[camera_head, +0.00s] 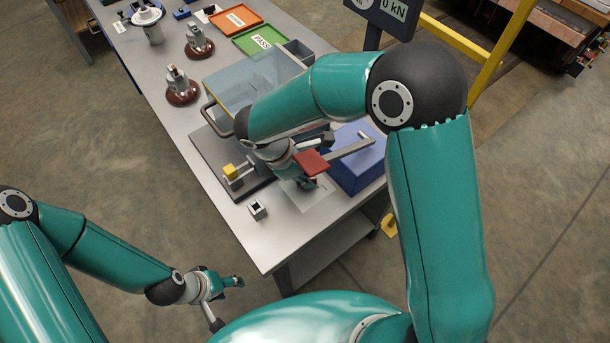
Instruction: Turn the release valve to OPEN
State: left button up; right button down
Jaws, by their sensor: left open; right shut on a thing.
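A blue unit (360,174) sits at the near right edge of the bench. A grey metal bar (352,148) lies over it, with a flat red handle (311,162) at its left end. My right gripper (308,179) is at the red handle and shut on it; my arm and the handle hide much of the grip. I cannot make out a release valve or an OPEN mark by its label. My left gripper (227,303) is open and empty, in front of the bench and below its top.
A dark base with a yellow knob (230,171) and clear cover (228,86) stands left of my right gripper. A small metal block (257,209) lies near the front edge. Insulators (181,88), a green PASS tray (260,41) and an orange tray (236,18) are farther back.

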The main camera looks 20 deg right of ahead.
jog(key=shift+w+m, duration=0.1)
jog(key=shift+m, duration=0.6)
jog(key=c, duration=1.2)
grip_release()
notch_tip(320, 180, up, 10)
